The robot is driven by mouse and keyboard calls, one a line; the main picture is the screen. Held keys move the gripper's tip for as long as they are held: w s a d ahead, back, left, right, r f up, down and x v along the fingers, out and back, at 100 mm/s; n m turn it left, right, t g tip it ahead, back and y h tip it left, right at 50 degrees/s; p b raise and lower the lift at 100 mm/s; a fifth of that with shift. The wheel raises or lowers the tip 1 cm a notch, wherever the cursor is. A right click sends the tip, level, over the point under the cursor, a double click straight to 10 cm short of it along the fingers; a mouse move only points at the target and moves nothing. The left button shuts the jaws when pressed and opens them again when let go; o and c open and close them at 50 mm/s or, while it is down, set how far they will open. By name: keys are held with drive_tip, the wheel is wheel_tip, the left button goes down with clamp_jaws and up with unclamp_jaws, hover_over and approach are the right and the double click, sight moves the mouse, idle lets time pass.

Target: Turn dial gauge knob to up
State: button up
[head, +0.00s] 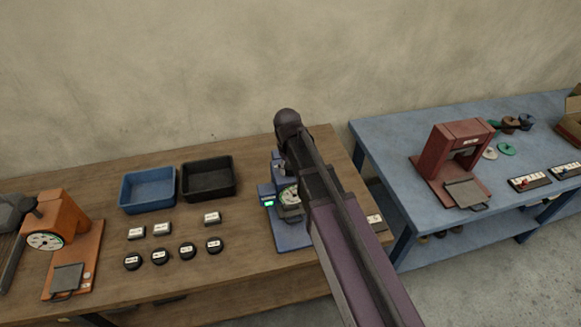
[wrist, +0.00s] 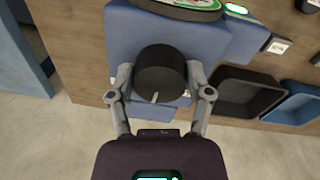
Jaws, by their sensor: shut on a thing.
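The dial gauge is a blue machine (head: 290,238) with a round white dial (head: 289,195), standing at the right end of the wooden bench and partly covered by my arm in the head view. In the wrist view its blue body (wrist: 225,42) fills the upper middle. Its dark round knob (wrist: 160,65) is there, with a short pale mark on its rim towards the bottom of the picture. My gripper (wrist: 161,82) is shut on the knob, one finger on each side. In the head view the knob is hidden behind my arm.
A blue bin (head: 148,190) and a black bin (head: 208,179) stand left of the gauge, with several labelled dark pucks (head: 187,250) in front. An orange gauge (head: 68,225) stands far left. A blue table (head: 400,150) with a red press (head: 455,150) stands right.

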drive_tip(key=n, duration=0.6)
drive_tip(key=shift+d, duration=0.1)
drive_tip(key=n, duration=0.7)
drive_tip(key=shift+d+y, duration=0.1)
drive_tip(key=shift+y, duration=0.2)
drive_tip(key=o, duration=1.1)
drive_tip(key=shift+o, duration=0.2)
drive_tip(key=shift+w+m, duration=0.1)
drive_tip(key=shift+m, duration=0.2)
